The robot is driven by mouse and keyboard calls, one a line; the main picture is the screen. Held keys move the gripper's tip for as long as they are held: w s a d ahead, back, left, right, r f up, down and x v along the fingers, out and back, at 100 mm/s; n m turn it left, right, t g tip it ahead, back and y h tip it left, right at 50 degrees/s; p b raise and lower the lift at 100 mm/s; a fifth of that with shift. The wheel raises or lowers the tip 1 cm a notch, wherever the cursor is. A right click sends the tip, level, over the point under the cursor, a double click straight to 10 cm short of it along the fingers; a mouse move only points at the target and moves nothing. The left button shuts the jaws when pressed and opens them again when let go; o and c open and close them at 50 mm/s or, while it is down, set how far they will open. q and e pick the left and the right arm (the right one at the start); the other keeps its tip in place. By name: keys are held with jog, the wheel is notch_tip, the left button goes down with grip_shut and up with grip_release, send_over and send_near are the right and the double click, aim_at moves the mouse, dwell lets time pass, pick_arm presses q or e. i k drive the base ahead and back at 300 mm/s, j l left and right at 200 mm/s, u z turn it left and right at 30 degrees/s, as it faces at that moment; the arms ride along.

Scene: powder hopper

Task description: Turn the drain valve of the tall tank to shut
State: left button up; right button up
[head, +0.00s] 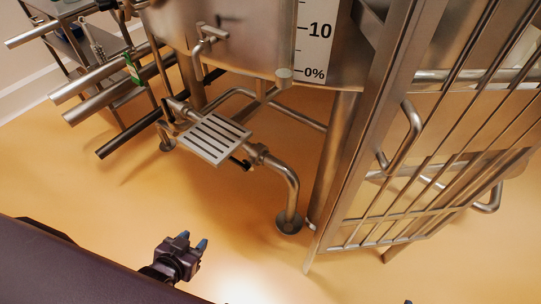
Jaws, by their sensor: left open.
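The tall tank (240,40) stands at the top centre, with a level scale (314,35) reading 10 and 0%. Below it runs a steel drain pipe (290,185) that bends down to a floor drain. A black handle (240,163) shows on this pipe, partly hidden by a slotted step plate (206,138); its exact turn is hard to tell. A small tap (209,36) sits on the tank's front. My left gripper (193,243) is open and empty, low in front of the pipe and well apart from it. Only a dark tip, perhaps my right gripper (408,301), shows at the bottom edge.
A barred steel gate (410,215) with handles stands at the right, close to the tank. At the left, several pipes (85,103), one with a green part (132,68), stick out. The orange floor (110,200) in front is clear.

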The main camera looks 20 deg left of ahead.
aim_at(245, 167)
jog(key=j+z, duration=0.1)
jog(key=z, duration=0.25)
jog(key=j+z, duration=0.15)
jog(key=z, duration=0.25)
jog(key=j+z, duration=0.15)
jog(key=z, duration=0.2)
jog(key=k+j+z, duration=0.15)
jog(key=j+z, duration=0.25)
jog(key=k+j+z, duration=0.15)
jog(key=j+z, duration=0.15)
jog(key=z, duration=0.15)
jog(key=k+j+z, duration=0.25)
jog(key=z, duration=0.15)
jog(key=k+j+z, duration=0.2)
jog(key=z, duration=0.25)
jog(key=k+j+z, duration=0.1)
jog(key=k+z, duration=0.15)
jog(key=k, duration=0.15)
jog(key=k+z, duration=0.3)
jog(key=k, duration=1.85)
jog(key=k+j, duration=0.1)
jog(key=j, duration=0.3)
jog(key=k+j+z, duration=0.15)
jog(key=j, duration=0.3)
jog(key=i+j, duration=0.1)
jog(key=j, duration=0.15)
jog(key=i+j, duration=0.1)
jog(key=j, duration=0.15)
